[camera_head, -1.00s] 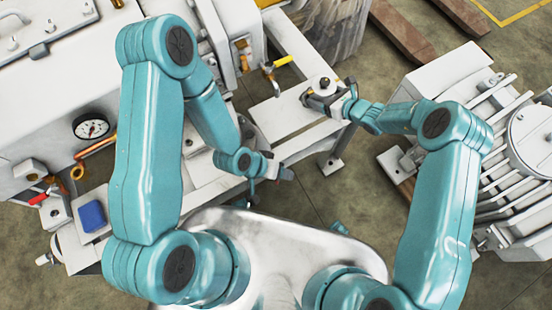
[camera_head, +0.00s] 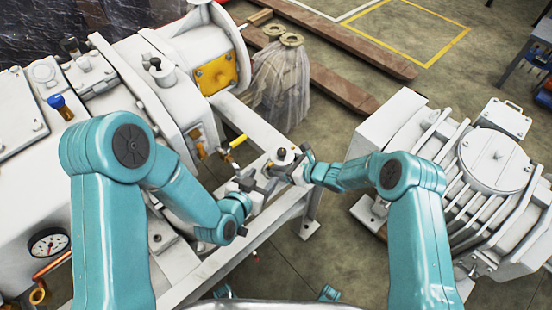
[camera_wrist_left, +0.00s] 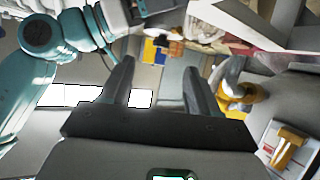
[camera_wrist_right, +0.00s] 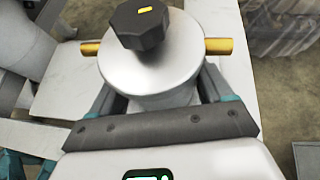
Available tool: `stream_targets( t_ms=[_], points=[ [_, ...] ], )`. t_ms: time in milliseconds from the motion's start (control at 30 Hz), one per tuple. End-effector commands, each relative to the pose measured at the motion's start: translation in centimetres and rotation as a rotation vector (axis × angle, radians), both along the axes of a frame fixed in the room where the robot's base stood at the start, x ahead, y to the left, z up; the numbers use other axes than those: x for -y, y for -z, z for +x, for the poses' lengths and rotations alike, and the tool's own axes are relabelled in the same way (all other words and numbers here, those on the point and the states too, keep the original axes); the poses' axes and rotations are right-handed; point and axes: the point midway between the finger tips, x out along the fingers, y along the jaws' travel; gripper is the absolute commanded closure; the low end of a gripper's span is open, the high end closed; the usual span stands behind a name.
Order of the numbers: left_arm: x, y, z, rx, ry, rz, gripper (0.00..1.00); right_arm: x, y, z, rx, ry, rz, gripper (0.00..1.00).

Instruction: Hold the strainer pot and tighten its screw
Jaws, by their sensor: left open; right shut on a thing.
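The strainer pot (camera_head: 284,158) is a small silvery pot on the white frame, right of centre in the head view. In the right wrist view its round lid (camera_wrist_right: 150,72) carries a black knob-like screw (camera_wrist_right: 141,24) with a yellow mark. My right gripper (camera_head: 294,163) is shut around the pot's body, one finger on each side, below the lid. My left gripper (camera_head: 258,181) is open and empty, close to the left of the pot and apart from the screw. The left wrist view shows its two spread fingers (camera_wrist_left: 158,85), but not the pot clearly.
A yellow-handled valve (camera_head: 237,141) stands just behind my left gripper. The large white machine (camera_head: 110,110) fills the left side. A finned motor housing (camera_head: 480,180) stands at right. Bare floor (camera_head: 330,135) lies beyond the frame.

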Motion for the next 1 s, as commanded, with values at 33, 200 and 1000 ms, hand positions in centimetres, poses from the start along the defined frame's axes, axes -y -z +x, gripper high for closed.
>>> stream_targets(
  t_ms=[33, 200, 1000],
  points=[
    [0.0, -0.7, 0.5, 0.034, -0.003, 0.006, 0.39, 0.0, -0.1, 0.1, 0.002, 0.0, 0.001, 0.37],
    [0.8, -0.4, 2.5, 0.062, -0.006, 0.013, 0.39, 0.0, -0.1, 0.1, 0.002, 0.0, 0.001, 0.37],
    [4.5, 3.5, 10.8, 0.054, -0.006, 0.011, 0.39, 0.0, -0.1, 0.1, 0.002, 0.0, 0.001, 0.37]
  ],
)
